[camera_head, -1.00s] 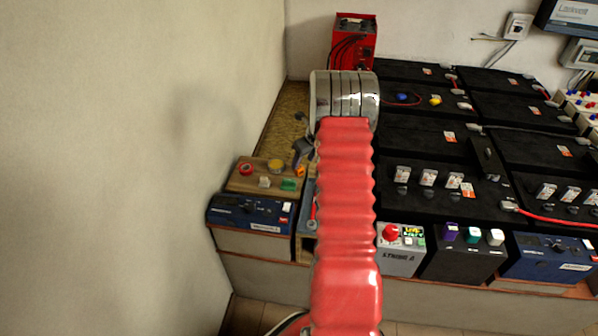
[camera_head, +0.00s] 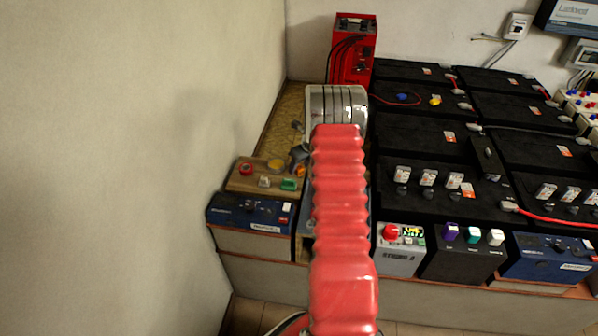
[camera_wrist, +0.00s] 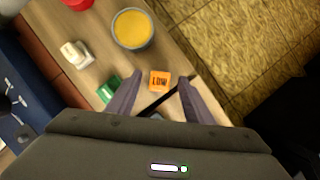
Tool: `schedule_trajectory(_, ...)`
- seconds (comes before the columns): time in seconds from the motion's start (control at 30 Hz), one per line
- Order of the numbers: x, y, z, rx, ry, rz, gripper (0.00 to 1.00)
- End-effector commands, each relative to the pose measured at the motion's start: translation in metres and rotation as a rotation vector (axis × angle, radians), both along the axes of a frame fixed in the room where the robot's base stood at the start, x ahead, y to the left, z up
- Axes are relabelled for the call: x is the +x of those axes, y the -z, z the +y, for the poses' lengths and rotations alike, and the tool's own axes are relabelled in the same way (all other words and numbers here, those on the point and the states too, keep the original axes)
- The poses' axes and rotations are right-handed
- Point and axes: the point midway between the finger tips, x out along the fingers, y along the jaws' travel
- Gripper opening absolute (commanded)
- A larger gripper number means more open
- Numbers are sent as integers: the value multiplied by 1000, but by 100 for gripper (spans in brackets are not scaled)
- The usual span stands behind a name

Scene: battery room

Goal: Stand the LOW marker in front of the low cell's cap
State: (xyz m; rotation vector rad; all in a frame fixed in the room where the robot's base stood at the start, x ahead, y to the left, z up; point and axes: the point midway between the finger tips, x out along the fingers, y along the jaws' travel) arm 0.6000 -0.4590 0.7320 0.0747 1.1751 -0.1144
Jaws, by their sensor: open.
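The orange LOW marker (camera_wrist: 160,81) sits near the edge of a wooden board (camera_wrist: 188,18) in the wrist view, its lettering facing the camera. My gripper (camera_wrist: 160,84) is open, with one dark finger on each side of the marker; I cannot tell whether either finger touches it. In the head view my gripper (camera_head: 299,153) is over the board's right end, mostly hidden by my arm. Black battery cells (camera_head: 424,136) fill the bench to the right, some with white-topped parts (camera_head: 402,174). I cannot tell which cell is the low one.
Close to the marker are a green block (camera_wrist: 108,89), a white block (camera_wrist: 76,54) and a round yellow-topped pot (camera_wrist: 132,28). A blue unit (camera_head: 250,212) stands in front of the board. A red charger (camera_head: 352,50) stands behind. A wall borders the left.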

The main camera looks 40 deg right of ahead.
Motion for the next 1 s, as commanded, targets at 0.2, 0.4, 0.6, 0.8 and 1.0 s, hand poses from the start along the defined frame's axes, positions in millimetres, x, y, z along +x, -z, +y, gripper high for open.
schedule_trajectory(0.2,0,0,0,0,0,0,47)
schedule_trajectory(0.4,0,0,0,0,0,0,45)
schedule_trajectory(0.6,0,0,0,0,0,0,31)
schedule_trajectory(0.8,0,0,0,0,0,0,17)
schedule_trajectory(1.0,0,0,0,0,0,0,3)
